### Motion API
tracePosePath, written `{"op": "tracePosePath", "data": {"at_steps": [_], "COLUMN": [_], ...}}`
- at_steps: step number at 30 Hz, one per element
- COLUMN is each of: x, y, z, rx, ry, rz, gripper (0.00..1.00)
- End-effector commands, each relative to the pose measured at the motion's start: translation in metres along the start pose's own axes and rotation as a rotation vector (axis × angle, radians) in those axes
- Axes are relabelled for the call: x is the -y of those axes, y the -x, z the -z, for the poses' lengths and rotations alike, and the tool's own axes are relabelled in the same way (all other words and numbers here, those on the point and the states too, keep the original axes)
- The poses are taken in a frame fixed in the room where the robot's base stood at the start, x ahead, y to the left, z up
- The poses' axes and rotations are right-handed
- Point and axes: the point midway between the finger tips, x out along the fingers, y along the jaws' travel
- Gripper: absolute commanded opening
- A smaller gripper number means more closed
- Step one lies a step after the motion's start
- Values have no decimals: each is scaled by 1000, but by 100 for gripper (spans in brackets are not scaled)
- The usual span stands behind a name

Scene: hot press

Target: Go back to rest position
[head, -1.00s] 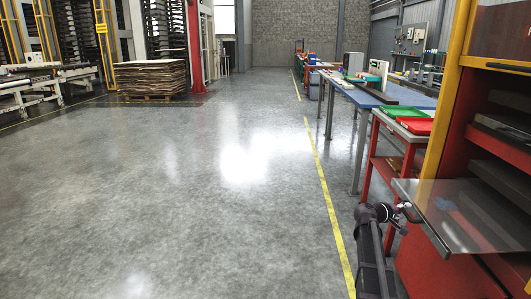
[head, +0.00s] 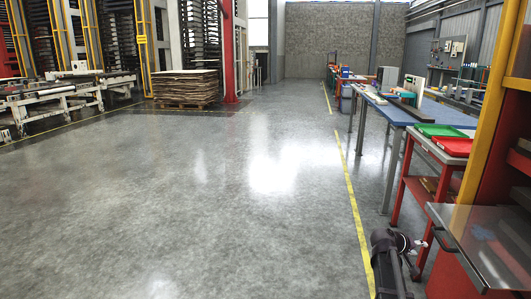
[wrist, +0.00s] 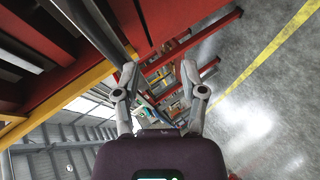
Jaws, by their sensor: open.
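My gripper (wrist: 158,80) is open in the wrist view, its two fingers apart with nothing between them. In the head view my gripper (head: 422,244) is at the lower right, close to the handle of a glass-like press door (head: 485,240) that is lowered flat. I see a small gap there but cannot tell surely whether they touch. The red and yellow hot press (head: 505,140) stands at the right edge and is partly cut off. It also fills the upper left of the wrist view (wrist: 30,45).
A red cart (head: 408,185) with a green tray (head: 440,131) and a red tray (head: 455,147) stands beyond the gripper. A blue table (head: 400,115) is behind it. A yellow floor line (head: 350,190) runs along this side. The floor to the left is clear.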

Motion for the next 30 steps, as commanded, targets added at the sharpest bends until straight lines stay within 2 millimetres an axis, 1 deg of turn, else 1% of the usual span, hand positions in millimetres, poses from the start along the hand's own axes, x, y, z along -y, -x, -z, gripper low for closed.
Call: {"op": "tracePosePath", "data": {"at_steps": [1,5,6,8,9,11,12,14,15,18,21,24,30], "x": [11,48,62,83,97,117,130,149,161,187,206,218,236], "y": [10,40,51,70,83,103,116,138,152,187,214,236,271], "z": [-7,-25,-31,-42,-49,-60,-68,-79,-87,-106,-121,-134,-156], "rx": [9,45,58,82,96,120,136,159,175,213,243,267,306], "ry": [-8,-35,-43,-52,-56,-58,-58,-53,-49,-31,-12,5,39], "rz": [33,153,200,273,324,399,450,526,578,697,792,868,988], "gripper": [54,54,54,54,54,54,54,54,54,54,54,54,54]}}
